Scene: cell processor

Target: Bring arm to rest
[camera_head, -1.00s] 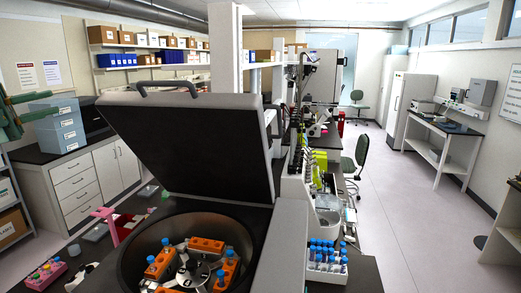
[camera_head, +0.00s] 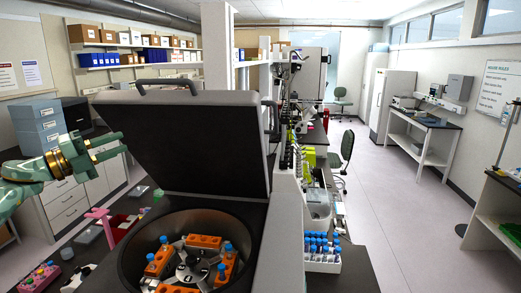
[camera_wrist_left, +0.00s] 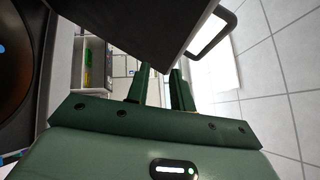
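My left arm comes in from the left in the head view. The centrifuge bowl (camera_head: 130,262) is open below the lid. Its rotor holds orange carriers (camera_head: 204,241) with blue-capped tubes. My right gripper is not in view.
A white rack (camera_head: 322,265) of blue-capped tubes stands right of the centrifuge. A pink rack (camera_head: 38,278) and a pink stand (camera_head: 100,222) are at lower left. Blue-grey boxes (camera_head: 38,125) sit on the left counter. The floor aisle (camera_head: 400,220) on the right is clear.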

